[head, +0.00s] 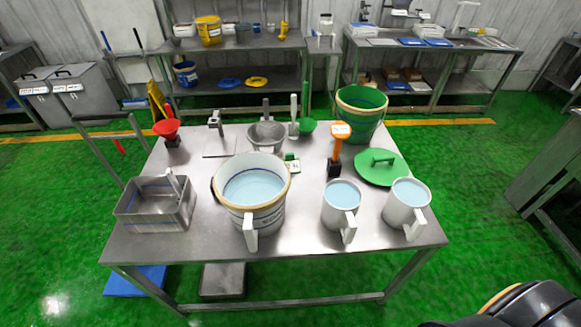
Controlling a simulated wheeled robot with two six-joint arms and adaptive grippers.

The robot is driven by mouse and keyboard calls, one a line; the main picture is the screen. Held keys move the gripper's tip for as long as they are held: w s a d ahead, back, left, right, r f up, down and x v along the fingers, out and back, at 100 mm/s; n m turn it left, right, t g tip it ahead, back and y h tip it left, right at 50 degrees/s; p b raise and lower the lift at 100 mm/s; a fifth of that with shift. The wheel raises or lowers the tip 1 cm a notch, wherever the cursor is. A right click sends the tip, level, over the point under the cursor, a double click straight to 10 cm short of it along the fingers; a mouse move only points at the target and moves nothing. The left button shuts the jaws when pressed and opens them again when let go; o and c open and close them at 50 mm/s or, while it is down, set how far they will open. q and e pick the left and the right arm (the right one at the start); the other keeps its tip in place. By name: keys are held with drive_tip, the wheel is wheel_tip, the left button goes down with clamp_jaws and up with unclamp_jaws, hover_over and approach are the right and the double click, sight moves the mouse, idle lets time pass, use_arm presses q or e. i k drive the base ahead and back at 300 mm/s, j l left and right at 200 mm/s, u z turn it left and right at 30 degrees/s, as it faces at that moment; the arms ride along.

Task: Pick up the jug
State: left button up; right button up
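Two white jugs with pale blue contents stand upright on the steel table (300,240). One jug (341,213) is right of the middle near the front edge, its handle facing the front. The other jug (404,211) stands to its right, its handle facing front right. A larger white vessel (258,219) with a tan rim, a front handle and pale blue contents stands left of them. I cannot tell which one the task means. Neither of my grippers is in view, and nothing is touching the jugs.
A steel bin (155,213) stands at the table's left. A grey bowl (266,138) and red funnel (167,129) stand farther back. Bare tabletop lies between the jugs.

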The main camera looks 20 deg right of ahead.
sight(408, 197)
drive_tip(key=l+z, duration=0.1)
drive_tip(key=z, duration=1.5)
